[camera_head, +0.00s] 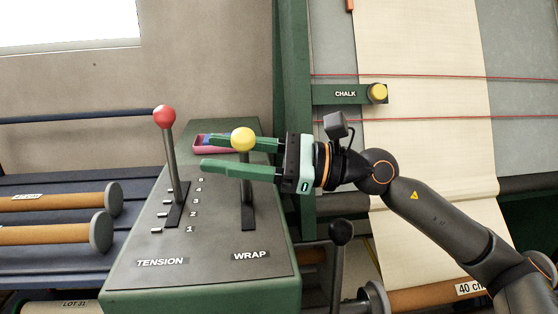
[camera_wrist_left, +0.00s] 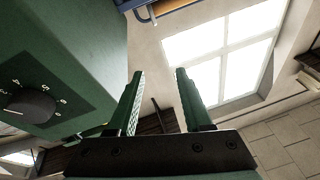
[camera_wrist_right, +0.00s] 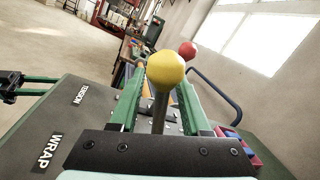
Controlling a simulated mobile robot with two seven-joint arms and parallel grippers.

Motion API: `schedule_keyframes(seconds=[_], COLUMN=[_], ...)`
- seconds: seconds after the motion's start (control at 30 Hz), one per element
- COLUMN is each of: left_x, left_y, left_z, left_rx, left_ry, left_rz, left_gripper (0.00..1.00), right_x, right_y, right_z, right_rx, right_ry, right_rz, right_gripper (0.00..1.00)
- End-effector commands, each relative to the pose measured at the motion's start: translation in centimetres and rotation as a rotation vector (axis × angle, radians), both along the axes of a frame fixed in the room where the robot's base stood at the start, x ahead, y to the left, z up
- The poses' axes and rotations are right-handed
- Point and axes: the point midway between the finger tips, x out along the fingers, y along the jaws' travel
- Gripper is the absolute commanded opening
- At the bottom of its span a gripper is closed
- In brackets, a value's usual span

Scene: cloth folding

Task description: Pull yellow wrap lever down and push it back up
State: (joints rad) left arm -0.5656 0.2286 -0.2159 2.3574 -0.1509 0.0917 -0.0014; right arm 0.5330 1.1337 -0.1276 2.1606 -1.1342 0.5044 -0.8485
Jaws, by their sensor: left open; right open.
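The yellow wrap lever (camera_head: 243,139) stands upright on the dark top of the green console, above the WRAP label (camera_head: 250,255). My right gripper (camera_head: 238,156) comes in from the right, open, with its fingers on either side of the lever just below the ball. In the right wrist view the yellow ball (camera_wrist_right: 165,70) shows between the fingertips. I cannot tell whether either finger touches the rod. My left gripper (camera_wrist_left: 158,75) is open and empty in its wrist view, next to a green housing with a dial (camera_wrist_left: 30,105). It is out of the head view.
The red-knobbed tension lever (camera_head: 164,117) stands left of the yellow one. A pink tray (camera_head: 205,150) lies at the console's back. A black-knobbed handle (camera_head: 341,232) is at the right of the console. A yellow chalk knob (camera_head: 377,93) is behind my right arm.

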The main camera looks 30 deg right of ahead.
Motion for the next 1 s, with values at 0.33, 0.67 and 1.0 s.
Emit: schedule_keyframes(seconds=[0.33, 0.67, 1.0], left_x=[-3.6, -6.7, -6.6], left_y=[-0.8, -1.4, -1.5], left_z=[7.8, 10.1, 8.7], left_rx=[0.002, -0.008, -0.026], left_ry=[-0.373, -0.562, -0.547], left_rz=[-0.066, -0.118, -0.129], left_gripper=[0.50, 0.50, 0.50], right_x=[-1.5, -3.5, -5.8], right_y=[-2.2, -4.9, -8.2], right_z=[-0.8, -1.2, -1.4], right_rx=[-0.001, 0.000, 0.002], right_ry=[0.002, 0.001, 0.000], right_rz=[-0.001, 0.001, 0.002], right_gripper=[0.47, 0.47, 0.47])
